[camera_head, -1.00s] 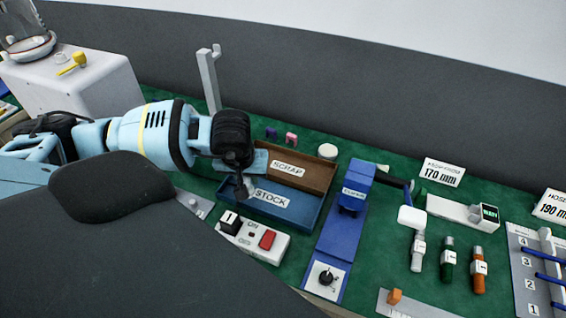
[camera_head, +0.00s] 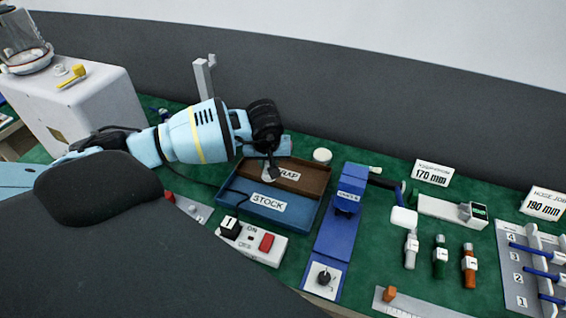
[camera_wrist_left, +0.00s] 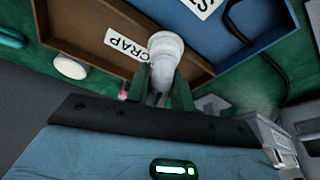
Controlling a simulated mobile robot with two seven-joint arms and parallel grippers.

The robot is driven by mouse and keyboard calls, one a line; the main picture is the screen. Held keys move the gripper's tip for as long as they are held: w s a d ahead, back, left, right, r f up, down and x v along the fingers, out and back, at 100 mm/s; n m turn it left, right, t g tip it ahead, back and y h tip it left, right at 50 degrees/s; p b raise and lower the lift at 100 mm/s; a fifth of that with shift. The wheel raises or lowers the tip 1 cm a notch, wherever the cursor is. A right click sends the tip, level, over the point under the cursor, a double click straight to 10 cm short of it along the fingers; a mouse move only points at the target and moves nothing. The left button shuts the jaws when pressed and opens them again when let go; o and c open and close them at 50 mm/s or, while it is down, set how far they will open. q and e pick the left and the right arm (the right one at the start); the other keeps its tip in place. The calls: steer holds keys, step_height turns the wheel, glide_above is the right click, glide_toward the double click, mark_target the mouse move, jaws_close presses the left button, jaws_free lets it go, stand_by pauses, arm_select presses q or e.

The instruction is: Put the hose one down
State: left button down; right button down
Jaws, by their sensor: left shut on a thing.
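My left gripper (camera_head: 268,160) is over the brown SCRAP tray (camera_head: 322,187), beside the blue STOCK tray (camera_head: 236,201). In the left wrist view its green fingers (camera_wrist_left: 160,92) are shut on a pale grey cylindrical piece (camera_wrist_left: 165,48) with a wider round end. The piece is in front of the tray floor and partly covers the area by the SCRAP label (camera_wrist_left: 126,45). I cannot tell whether it touches the tray. In the head view it is small and mostly hidden by the gripper. My right gripper is not in view.
A blue clamp fixture (camera_head: 345,205) stands right of the trays, with a switch box (camera_head: 250,240) in front. White, green and orange fittings (camera_head: 469,265) stand further right, near a numbered rack (camera_head: 517,285) holding blue hoses. A grey post (camera_head: 203,78) rises behind my arm.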

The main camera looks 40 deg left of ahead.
arm_select(q)
steer(key=w, duration=0.2)
steer(key=w+d, duration=0.1)
steer(key=w, duration=0.2)
steer(key=shift+d+f, duration=0.15)
steer(key=shift+f, duration=0.05)
steer(key=shift+f, duration=1.8)
steer(key=shift+f, duration=0.1)
steer(key=c, duration=1.2)
jaws_free()
steer(key=shift+r, duration=0.5)
steer(key=v, duration=1.1)
steer(key=shift+p, duration=0.3)
